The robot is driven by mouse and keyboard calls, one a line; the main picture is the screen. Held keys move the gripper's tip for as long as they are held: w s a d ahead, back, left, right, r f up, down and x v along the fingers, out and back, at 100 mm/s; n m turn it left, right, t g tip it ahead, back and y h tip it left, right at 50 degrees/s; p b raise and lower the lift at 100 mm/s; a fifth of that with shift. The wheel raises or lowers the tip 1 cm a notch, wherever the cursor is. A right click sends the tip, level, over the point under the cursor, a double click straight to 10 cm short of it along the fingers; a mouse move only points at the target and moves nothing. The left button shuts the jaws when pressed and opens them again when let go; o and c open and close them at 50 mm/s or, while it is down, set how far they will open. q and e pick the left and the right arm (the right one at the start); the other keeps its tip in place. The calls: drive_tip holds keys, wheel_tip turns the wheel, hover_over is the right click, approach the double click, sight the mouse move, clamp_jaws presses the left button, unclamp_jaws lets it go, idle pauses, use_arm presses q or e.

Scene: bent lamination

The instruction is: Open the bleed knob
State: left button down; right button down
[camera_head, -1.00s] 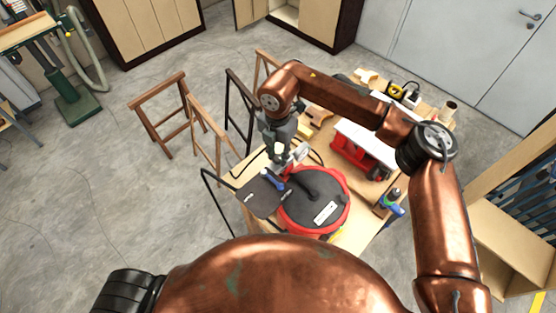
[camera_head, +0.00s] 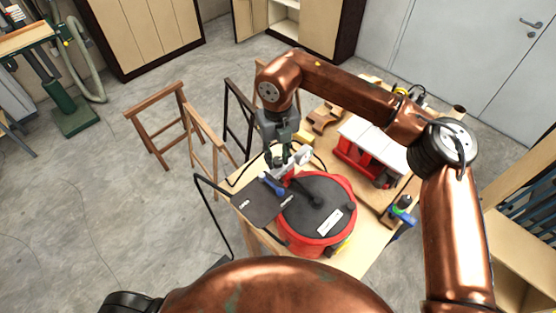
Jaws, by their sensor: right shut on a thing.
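A round red pot with a black lid (camera_head: 312,213) stands on the wooden workbench. My right gripper (camera_head: 284,168) reaches down from above to the pot's far left rim. It is shut on a small part there, which appears to be the bleed knob; the fingers mostly hide it. A small red piece shows just beside the fingertips. A blue-handled part (camera_head: 270,184) lies just left of the gripper, near a dark flat panel (camera_head: 258,206). My left gripper is not in view.
A red machine with a white top (camera_head: 374,143) stands right of the pot. A blue-and-green tool (camera_head: 402,210) lies at the bench's right edge. Wooden trestles (camera_head: 165,128) stand to the left. Open concrete floor lies at the far left.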

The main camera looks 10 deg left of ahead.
drive_tip(key=n+b, duration=0.1)
drive_tip(key=n, duration=0.4)
drive_tip(key=shift+n, duration=0.4)
drive_tip(key=n+b, duration=0.1)
drive_tip(key=n, duration=0.5)
drive_tip(key=shift+w, duration=0.1)
drive_tip(key=n, duration=0.4)
drive_tip(key=shift+n, duration=2.6)
drive_tip(key=c, duration=1.6)
unclamp_jaws()
